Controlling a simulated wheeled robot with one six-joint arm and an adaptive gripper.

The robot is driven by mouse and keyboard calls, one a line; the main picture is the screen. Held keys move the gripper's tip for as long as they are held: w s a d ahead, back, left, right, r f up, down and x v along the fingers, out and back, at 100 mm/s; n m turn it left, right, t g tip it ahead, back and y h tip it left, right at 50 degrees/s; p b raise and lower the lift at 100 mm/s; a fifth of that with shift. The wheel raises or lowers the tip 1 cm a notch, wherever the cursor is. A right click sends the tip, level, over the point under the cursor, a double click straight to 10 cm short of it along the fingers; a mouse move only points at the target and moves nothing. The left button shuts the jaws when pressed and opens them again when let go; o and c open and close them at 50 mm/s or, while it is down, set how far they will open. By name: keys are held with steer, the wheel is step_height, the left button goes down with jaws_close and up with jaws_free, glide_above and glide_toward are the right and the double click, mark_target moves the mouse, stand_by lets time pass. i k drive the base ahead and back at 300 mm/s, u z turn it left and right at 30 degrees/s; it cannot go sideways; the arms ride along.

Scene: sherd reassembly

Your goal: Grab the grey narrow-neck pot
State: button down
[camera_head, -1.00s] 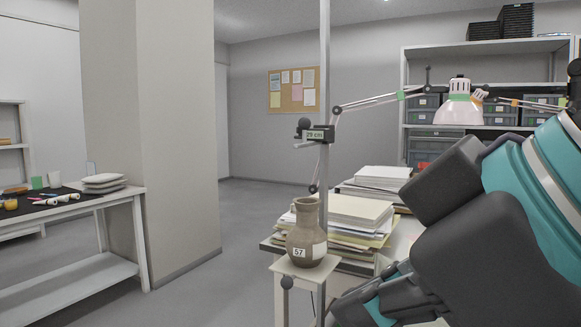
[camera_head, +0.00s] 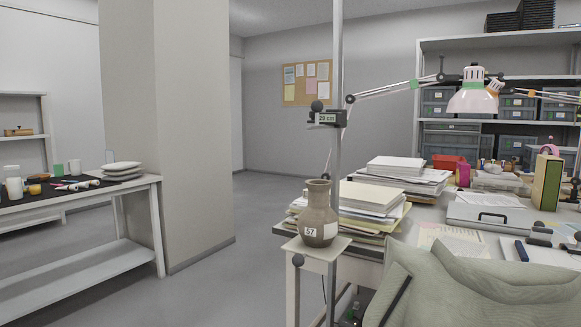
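The grey-brown narrow-neck pot (camera_head: 318,216) stands upright on a small pale square platform (camera_head: 321,247), left of the cluttered desk. It has a rounded body, a short neck and a white label reading 57.
The desk (camera_head: 421,216) holds paper stacks (camera_head: 368,198), a jointed lamp (camera_head: 472,97) and a box file (camera_head: 546,182). A grey-green cushion-like thing (camera_head: 465,290) fills the lower right. A side table (camera_head: 128,189) stands left beside a wide pillar. The floor between is clear.

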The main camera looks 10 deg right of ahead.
mark_target(318, 224)
steer(key=u, duration=0.3)
steer(key=i, duration=0.95)
steer(key=z, duration=0.55)
